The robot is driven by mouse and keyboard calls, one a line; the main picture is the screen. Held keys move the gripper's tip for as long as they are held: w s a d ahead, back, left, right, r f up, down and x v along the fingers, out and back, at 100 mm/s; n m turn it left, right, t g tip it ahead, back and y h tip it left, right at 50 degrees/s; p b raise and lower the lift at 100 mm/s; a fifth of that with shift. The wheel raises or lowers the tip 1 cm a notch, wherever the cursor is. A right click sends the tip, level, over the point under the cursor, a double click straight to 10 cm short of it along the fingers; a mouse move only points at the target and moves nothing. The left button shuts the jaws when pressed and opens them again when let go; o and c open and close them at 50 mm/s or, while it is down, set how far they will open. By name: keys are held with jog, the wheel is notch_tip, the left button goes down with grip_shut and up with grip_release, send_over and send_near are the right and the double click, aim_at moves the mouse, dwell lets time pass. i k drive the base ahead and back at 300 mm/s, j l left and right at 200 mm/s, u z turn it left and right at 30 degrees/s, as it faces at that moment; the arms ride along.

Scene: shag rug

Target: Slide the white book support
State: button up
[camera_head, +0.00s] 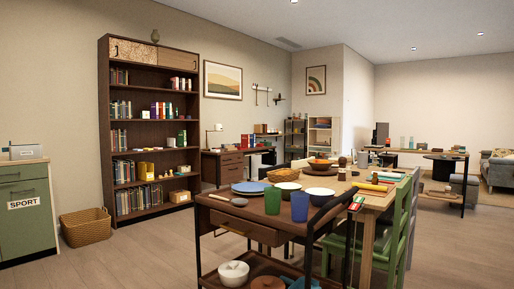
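My gripper is not in view. A tall dark wooden bookshelf (104,130) stands against the left wall and holds rows of books on several shelves. A small white object (171,142) sits on the bookshelf's middle shelf, right of the books; it is too small to tell whether it is the white book support. Red and white upright items (181,83) stand on the top open shelf. No white book support can be made out for sure.
A dark cart (262,222) with a blue plate, bowls and cups stands in front. A wooden table (375,203) with green chairs (402,225) is behind it. A wicker basket (86,228) and a green cabinet (25,215) are at left. Floor before the bookshelf is clear.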

aim_at(171, 141)
jog(key=i+j+u, duration=0.55)
jog(key=i+u, duration=1.05)
jog(key=i, duration=1.1)
jog(key=i+j+z, duration=0.1)
jog(key=i, duration=0.95)
jog(key=i+l+z, duration=0.3)
jog(key=i+z, duration=0.15)
jog(key=i, duration=0.35)
jog(key=i+z, duration=0.4)
jog(key=i, duration=0.4)
jog(key=i+j+z, duration=0.3)
jog(key=i+z, duration=0.15)
jog(key=i, duration=0.35)
